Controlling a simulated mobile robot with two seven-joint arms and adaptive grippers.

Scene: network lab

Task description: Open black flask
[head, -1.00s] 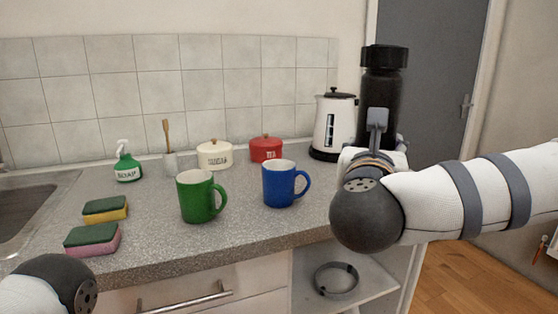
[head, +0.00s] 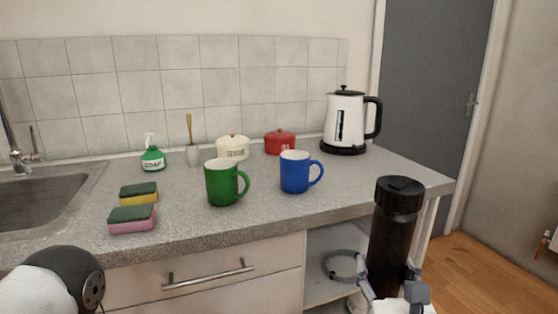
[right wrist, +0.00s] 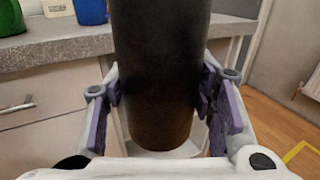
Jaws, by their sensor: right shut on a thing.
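The black flask (head: 394,225) stands upright in the head view, low on the right, in front of the counter's right end. Its black lid (head: 400,186) is on top. My right gripper (head: 392,290) is shut on the flask's lower body. In the right wrist view the flask (right wrist: 160,70) fills the middle, between the purple-padded fingers of my right gripper (right wrist: 165,105); its top is out of frame there. Of my left arm only the rounded end part shows at the lower left of the head view; the left gripper is out of frame.
The counter (head: 270,212) holds a green mug (head: 222,183), a blue mug (head: 294,173), two sponges (head: 132,219), a soap bottle (head: 152,158), a cream pot (head: 232,148), a red pot (head: 280,143) and a kettle (head: 344,120). A sink (head: 45,198) is at left.

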